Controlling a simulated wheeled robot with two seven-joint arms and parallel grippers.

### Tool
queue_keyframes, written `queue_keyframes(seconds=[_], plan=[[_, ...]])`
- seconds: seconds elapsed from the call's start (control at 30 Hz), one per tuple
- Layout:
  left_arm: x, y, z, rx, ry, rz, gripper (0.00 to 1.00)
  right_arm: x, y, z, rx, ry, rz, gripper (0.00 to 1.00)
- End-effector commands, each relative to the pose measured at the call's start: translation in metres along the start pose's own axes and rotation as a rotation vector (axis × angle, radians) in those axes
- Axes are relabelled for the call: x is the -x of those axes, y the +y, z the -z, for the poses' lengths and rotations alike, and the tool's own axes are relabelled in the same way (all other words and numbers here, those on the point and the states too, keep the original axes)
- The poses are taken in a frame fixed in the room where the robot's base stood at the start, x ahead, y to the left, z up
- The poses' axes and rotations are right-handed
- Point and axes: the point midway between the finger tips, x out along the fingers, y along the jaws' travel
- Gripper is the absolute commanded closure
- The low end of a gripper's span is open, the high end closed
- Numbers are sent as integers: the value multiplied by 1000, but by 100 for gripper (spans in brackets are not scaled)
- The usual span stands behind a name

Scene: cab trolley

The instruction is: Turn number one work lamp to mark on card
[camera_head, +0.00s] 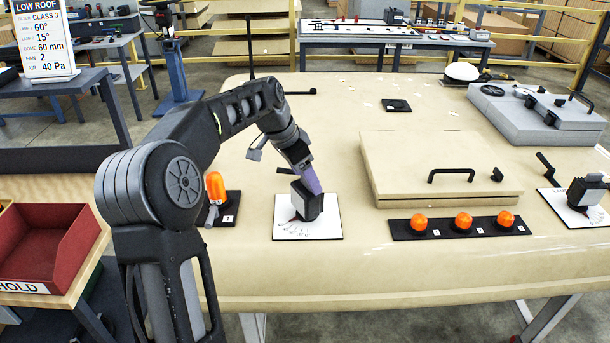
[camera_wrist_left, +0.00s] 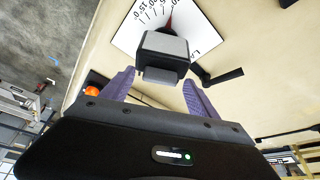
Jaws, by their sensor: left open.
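A black work lamp (camera_head: 306,203) stands on a white dial plate (camera_head: 332,226) at the left front of the cream panel. In the left wrist view, the lamp's boxy grey-topped head (camera_wrist_left: 165,55) shows with a red pointer over the dial plate (camera_wrist_left: 190,22); its exact reading is unclear. My left gripper (camera_head: 311,181) is open above the lamp, its purple fingers one on each side with gaps between. A second lamp (camera_head: 585,191) stands on another dial plate at the right edge. The card (camera_head: 45,40) reads 60° for the first lamp and 15° for the second. My right gripper is out of view.
An orange beacon (camera_head: 215,188) stands left of the lamp. A cream hatch (camera_head: 440,165) with a black handle lies to the right, behind a black strip (camera_head: 400,229) with orange domes. A red bin (camera_head: 45,250) sits at left. A grey unit (camera_head: 535,115) is at the back right.

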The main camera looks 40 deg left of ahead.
Motion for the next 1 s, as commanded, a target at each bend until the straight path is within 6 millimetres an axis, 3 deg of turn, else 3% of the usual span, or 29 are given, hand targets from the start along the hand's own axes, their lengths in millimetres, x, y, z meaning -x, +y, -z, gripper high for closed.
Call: queue_keyframes(seconds=[0.33, 0.73, 1.0], plan=[[5, 0, 0, 1, 1, 1, 31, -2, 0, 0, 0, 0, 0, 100], [64, 0, 0, 0, 2, 2, 31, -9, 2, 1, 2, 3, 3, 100], [78, 0, 0, 0, -1, -1, 31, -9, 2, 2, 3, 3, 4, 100]])
